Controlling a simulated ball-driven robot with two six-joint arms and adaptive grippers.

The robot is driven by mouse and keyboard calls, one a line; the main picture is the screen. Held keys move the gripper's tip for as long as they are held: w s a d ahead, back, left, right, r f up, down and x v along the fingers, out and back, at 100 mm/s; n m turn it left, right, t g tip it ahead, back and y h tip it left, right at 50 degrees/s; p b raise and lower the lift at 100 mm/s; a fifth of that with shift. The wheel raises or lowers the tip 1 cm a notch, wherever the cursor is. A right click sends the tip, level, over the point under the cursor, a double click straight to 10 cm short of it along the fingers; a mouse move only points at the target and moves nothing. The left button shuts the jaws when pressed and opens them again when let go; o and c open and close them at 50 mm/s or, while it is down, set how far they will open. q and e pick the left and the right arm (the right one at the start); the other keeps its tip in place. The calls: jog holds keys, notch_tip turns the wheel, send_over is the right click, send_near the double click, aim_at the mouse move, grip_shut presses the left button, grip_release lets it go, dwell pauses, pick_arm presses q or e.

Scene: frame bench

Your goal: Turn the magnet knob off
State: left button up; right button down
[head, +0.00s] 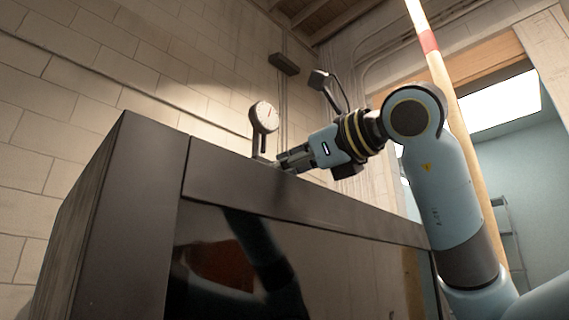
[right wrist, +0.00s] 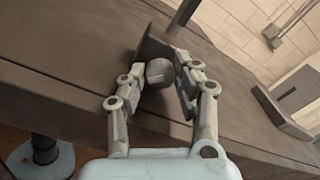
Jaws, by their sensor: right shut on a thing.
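The magnet knob (right wrist: 158,72) is a small round grey knob between my right fingertips in the right wrist view. A dark block (right wrist: 152,48), perhaps the magnet base, stands just behind it on the bench top. In the head view, a dial gauge (head: 264,117) with a white face and red needle stands on a short post. My right gripper (head: 284,161) reaches in from the right, low beside the post, and also shows in the right wrist view (right wrist: 158,88). It is shut on the knob. In the head view the fingers and bench edge hide the knob. My left gripper is out of view.
The dark bench (head: 290,202) has a raised top edge and a glossy black front panel (head: 330,270) with reflections. A pale pole with a red band (head: 428,42) stands behind my right arm. In the right wrist view a flat dark bar (right wrist: 280,113) lies on the bench top to the right.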

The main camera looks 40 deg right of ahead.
jog(key=c, duration=1)
grip_release()
notch_tip(320, 180, up, 10)
